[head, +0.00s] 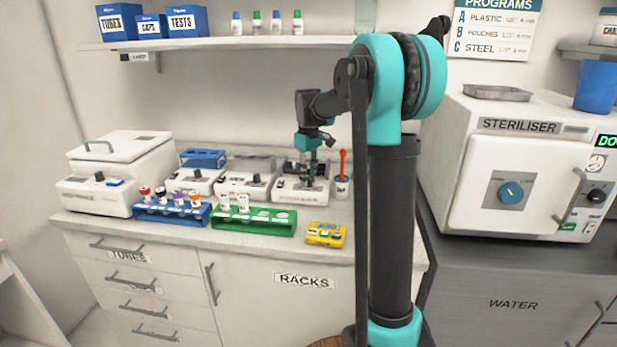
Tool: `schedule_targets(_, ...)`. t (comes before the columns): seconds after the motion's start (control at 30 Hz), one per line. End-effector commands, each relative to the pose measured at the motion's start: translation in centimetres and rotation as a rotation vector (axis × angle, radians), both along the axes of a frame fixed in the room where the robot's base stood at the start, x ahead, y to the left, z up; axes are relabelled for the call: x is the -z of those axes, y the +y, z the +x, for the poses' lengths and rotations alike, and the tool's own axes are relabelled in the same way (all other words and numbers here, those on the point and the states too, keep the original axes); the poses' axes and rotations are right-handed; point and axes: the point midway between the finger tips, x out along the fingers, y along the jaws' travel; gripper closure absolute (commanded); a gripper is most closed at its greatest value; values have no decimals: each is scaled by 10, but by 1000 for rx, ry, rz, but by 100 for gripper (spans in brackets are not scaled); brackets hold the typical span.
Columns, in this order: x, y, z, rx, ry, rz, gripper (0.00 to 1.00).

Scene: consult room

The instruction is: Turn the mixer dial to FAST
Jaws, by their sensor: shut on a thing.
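My gripper (312,172) points straight down over the rightmost of the small white bench machines (290,195). Its fingers are shut on the small dark dial on the front of that machine. The fingers cover most of the dial, so its pointer and the marks around it cannot be read. The label on the machine's front edge is too small to read. The machine sits level on the white counter.
A green rack (265,222), a blue tube rack (172,212) and a yellow box (326,234) stand in front. A steriliser (465,160) is at right. A shelf (200,43) hangs above.

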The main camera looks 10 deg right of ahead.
Motion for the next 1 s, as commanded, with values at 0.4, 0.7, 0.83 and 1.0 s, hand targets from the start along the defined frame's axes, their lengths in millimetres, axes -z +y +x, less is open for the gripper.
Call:
schedule_targets(0.4, 0, 0, 0, 0, 0, 0, 64)
schedule_targets(0.7, 0, 0, 0, 0, 0, 0, 55)
schedule_targets(0.83, -4, 0, 0, 0, 0, 0, 55)
schedule_targets(1.0, -26, 0, 0, 0, 0, 0, 55)
